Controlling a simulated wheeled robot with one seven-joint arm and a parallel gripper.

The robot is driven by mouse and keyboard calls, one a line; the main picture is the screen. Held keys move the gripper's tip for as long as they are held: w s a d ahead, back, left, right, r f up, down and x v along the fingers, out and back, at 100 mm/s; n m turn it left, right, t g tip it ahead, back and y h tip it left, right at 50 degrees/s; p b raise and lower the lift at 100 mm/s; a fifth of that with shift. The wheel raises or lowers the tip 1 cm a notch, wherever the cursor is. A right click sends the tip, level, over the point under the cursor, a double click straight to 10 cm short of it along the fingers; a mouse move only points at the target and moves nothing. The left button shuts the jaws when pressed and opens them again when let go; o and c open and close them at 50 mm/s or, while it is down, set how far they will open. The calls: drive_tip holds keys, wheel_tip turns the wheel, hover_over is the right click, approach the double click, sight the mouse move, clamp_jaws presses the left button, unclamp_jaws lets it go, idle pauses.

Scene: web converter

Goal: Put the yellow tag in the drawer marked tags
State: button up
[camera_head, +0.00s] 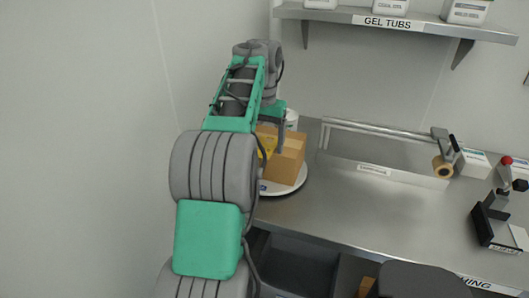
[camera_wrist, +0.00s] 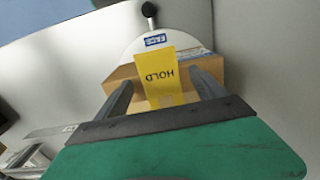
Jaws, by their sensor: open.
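The yellow tag (camera_wrist: 156,70), printed HOLD, lies against a cardboard box (camera_head: 286,160) on the bench. In the wrist view my gripper (camera_wrist: 162,84) is open, with one finger on each side of the tag and the box (camera_wrist: 122,74) behind. I cannot tell whether the fingers touch either. In the head view my arm hides most of the tag (camera_head: 268,144). A dark, open-topped drawer or bin (camera_head: 300,264) shows under the bench's front edge. No label reading tags is legible.
The box stands on a round white plate (camera_head: 298,186). A metal rail (camera_head: 375,128) runs along the back of the bench (camera_head: 365,212). A tape roll (camera_head: 443,167) and a black stand (camera_head: 492,226) are at right. A shelf marked GEL TUBS (camera_head: 388,22) hangs above. The mid-bench is clear.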

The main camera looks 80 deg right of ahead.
drive_tip(key=shift+f, duration=0.1)
drive_tip(key=shift+c, duration=0.3)
drive_tip(key=c, duration=1.5)
